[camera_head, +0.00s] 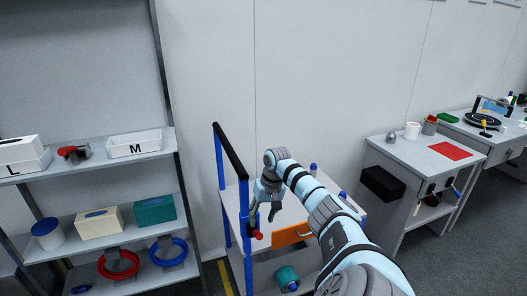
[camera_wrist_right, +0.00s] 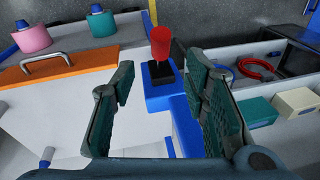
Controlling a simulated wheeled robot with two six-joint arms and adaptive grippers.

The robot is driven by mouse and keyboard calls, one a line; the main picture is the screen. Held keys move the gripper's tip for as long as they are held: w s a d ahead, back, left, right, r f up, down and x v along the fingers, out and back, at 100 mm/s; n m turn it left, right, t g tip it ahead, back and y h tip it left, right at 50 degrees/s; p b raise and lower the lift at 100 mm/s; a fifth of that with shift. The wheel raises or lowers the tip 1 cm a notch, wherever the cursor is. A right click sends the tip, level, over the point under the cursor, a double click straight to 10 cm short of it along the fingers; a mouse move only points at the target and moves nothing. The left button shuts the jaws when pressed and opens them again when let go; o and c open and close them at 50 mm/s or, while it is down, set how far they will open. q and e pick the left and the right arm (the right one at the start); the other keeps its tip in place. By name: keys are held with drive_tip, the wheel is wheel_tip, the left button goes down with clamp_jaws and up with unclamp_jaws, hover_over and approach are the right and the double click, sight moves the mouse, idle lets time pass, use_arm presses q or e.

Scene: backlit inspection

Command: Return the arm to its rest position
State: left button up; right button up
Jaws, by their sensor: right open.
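My right arm (camera_head: 335,225) comes in from the lower right and reaches over the blue-framed cart (camera_head: 246,262). My right gripper (camera_head: 264,214) points down near the cart's left corner, with its fingers apart. In the right wrist view, the two fingers of my right gripper (camera_wrist_right: 158,80) are spread with nothing between them. A red knob (camera_wrist_right: 161,42) on a black and blue base lies beyond the fingertips. It also shows just below the gripper in the head view (camera_head: 258,235). My left arm and gripper are not in view.
The cart has a black handle (camera_head: 230,150), an orange front panel (camera_head: 291,234) and a teal container (camera_head: 287,277) below. Shelves (camera_head: 95,162) with boxes and cable coils stand at left. A grey workbench (camera_head: 400,154) stands at right with a black box (camera_head: 383,184) on its side.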

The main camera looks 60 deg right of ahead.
drive_tip(key=shift+s+r, duration=0.2)
drive_tip(key=shift+r, duration=1.3)
